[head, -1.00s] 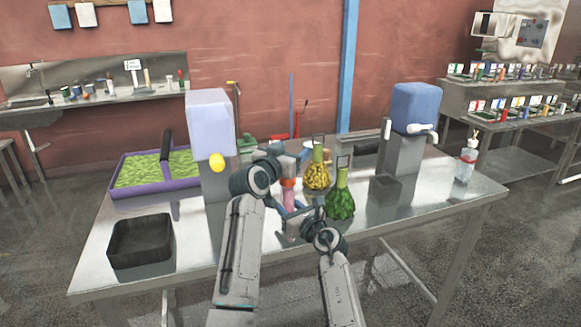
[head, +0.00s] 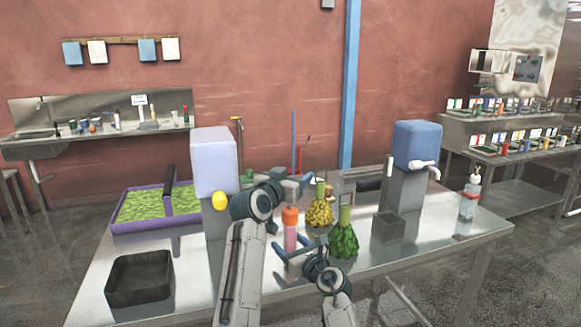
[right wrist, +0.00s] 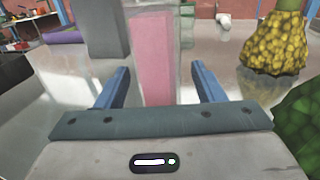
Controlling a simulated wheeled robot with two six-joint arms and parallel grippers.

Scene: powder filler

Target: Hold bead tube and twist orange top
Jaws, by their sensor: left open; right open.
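The bead tube (head: 291,238) stands upright on the metal table with a pink body and an orange top (head: 290,214). My left gripper (head: 302,182) is open and empty, above the orange top and apart from it. My right gripper (head: 292,252) is open low beside the tube. In the right wrist view the tube's pink body (right wrist: 153,58) stands between the spread blue fingers of my right gripper (right wrist: 160,86), with a gap on both sides. The orange top is out of that view.
A yellow flask (head: 320,211) and a green flask (head: 344,240) stand just right of the tube. A white-topped dispenser (head: 213,165) stands left, a blue-topped one (head: 417,147) right. A black tray (head: 140,279) lies front left, a purple-rimmed tray (head: 150,226) behind it.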

